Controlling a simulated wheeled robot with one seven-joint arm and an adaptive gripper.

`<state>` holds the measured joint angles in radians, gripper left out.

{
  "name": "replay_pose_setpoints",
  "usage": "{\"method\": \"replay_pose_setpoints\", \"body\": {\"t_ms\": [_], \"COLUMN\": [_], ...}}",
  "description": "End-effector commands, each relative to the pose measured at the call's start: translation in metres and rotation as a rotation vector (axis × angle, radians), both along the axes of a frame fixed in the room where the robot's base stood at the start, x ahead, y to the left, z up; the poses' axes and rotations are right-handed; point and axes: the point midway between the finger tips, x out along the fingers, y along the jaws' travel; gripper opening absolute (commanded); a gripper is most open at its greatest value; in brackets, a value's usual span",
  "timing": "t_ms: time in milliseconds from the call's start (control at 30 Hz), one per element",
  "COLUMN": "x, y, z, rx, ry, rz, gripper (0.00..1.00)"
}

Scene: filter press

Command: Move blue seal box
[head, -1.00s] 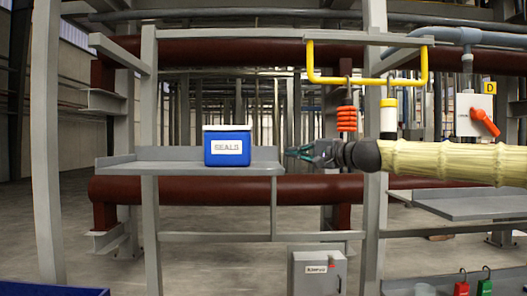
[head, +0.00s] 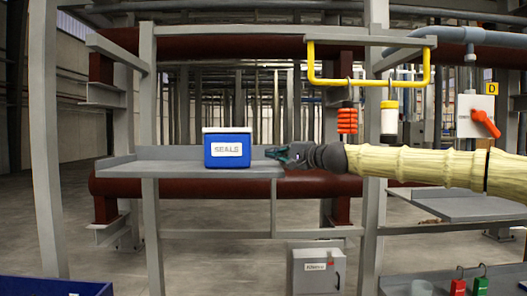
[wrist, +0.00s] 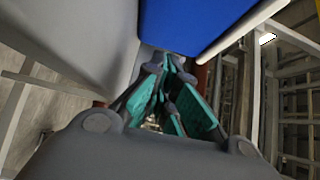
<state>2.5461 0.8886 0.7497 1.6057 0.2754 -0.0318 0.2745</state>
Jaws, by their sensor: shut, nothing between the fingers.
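The blue seal box (head: 227,150) has a white lid and a white label reading SEALS. It stands upright on a grey shelf (head: 180,170), nearer the shelf's right end. My gripper (head: 273,153) is just right of the box in the head view, pointing left at it, with a small gap showing between them. Its teal fingers (wrist: 172,98) are close together and empty in the wrist view. There the blue box side (wrist: 205,22) fills the top, just beyond the fingertips, with the grey shelf (wrist: 75,50) at the left.
A yellow bar (head: 368,82) with a hanging orange coil (head: 347,120) and a white cylinder (head: 389,118) is above my arm. A grey post (head: 374,215) stands below my arm. A dark red pipe (head: 230,188) runs behind the shelf. The shelf left of the box is clear.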

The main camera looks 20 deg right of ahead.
Motion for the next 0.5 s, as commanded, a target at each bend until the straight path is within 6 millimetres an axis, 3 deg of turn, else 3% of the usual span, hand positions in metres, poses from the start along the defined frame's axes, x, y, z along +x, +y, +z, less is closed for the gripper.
{"method": "replay_pose_setpoints", "body": {"t_ms": [200, 500], "x": [0.006, 0.010], "y": [0.024, 0.037], "z": [0.002, 0.000], "rx": [0.001, 0.000], "ry": [0.003, 0.000], "rz": [0.001, 0.000], "gripper": [0.00, 0.00]}}
